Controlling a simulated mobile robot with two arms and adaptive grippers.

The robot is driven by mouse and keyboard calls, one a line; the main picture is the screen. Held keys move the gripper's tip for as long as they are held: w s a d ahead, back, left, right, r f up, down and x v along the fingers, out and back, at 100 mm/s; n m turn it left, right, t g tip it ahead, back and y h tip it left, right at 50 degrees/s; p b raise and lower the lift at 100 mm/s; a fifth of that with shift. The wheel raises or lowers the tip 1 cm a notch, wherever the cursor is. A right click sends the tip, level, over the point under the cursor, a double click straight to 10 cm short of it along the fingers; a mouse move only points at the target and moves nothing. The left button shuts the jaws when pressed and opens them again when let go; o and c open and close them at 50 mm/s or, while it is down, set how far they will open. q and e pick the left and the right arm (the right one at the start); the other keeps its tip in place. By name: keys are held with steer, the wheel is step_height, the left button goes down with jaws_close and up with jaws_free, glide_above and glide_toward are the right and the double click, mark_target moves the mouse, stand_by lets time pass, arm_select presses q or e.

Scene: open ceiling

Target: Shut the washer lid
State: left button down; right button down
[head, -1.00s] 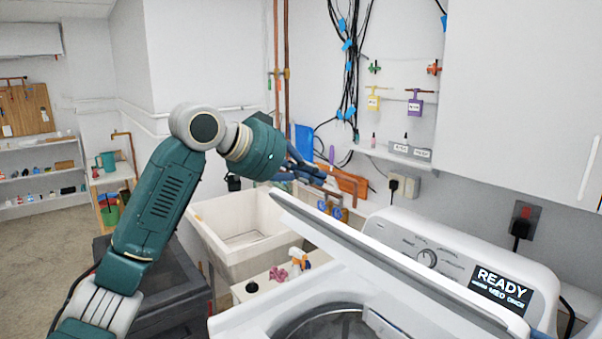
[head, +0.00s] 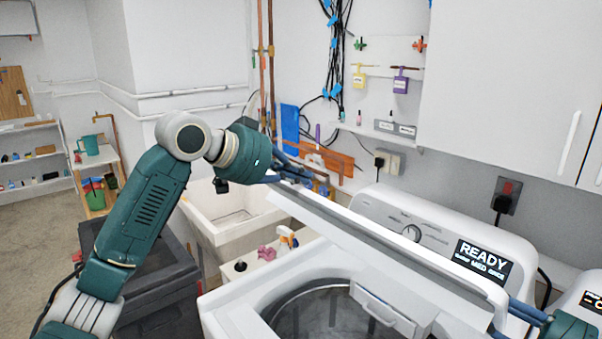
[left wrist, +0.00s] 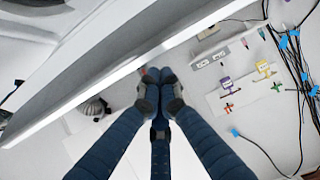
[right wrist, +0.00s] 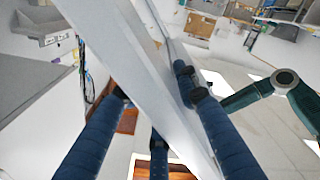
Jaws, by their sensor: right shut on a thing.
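The white washer (head: 225,312) stands at the lower right of the head view, its round tub opening (head: 325,310) uncovered. Its lid (head: 400,255) is raised, seen nearly edge-on as a long white band in front of the control panel. My left gripper (head: 300,176) is at the lid's far left end; in the left wrist view its fingertips (left wrist: 160,88) are together beside the lid edge (left wrist: 110,70). Whether they touch it is unclear. My right gripper (head: 512,318), partly cut off, is at the lid's right end. In the right wrist view its fingers straddle the lid (right wrist: 130,60).
The control panel (head: 440,235) with a READY display is behind the lid. A white sink (head: 205,215), a spray bottle (head: 286,238) and a pink item (head: 267,253) are left of the washer. A wall cabinet (head: 500,90) hangs above right.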

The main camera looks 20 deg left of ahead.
mark_target(299, 189)
arm_select(q)
steer(key=shift+s+a+f, duration=0.5)
steer(key=shift+s+f, duration=0.25)
steer(key=shift+f, duration=0.1)
arm_select(e)
steer(key=shift+d, duration=0.15)
arm_select(q)
steer(key=shift+s+f, duration=0.1)
steer(key=shift+s, duration=0.05)
arm_select(e)
steer(key=shift+r, duration=0.15)
arm_select(q)
steer(key=shift+f, duration=0.1)
arm_select(e)
steer(key=shift+w+d+r, duration=0.1)
steer(key=shift+w+r, duration=0.05)
steer(key=c, duration=1.5)
jaws_free()
arm_select(q)
steer(key=shift+a, duration=0.15)
arm_select(e)
steer(key=shift+o, duration=1.1)
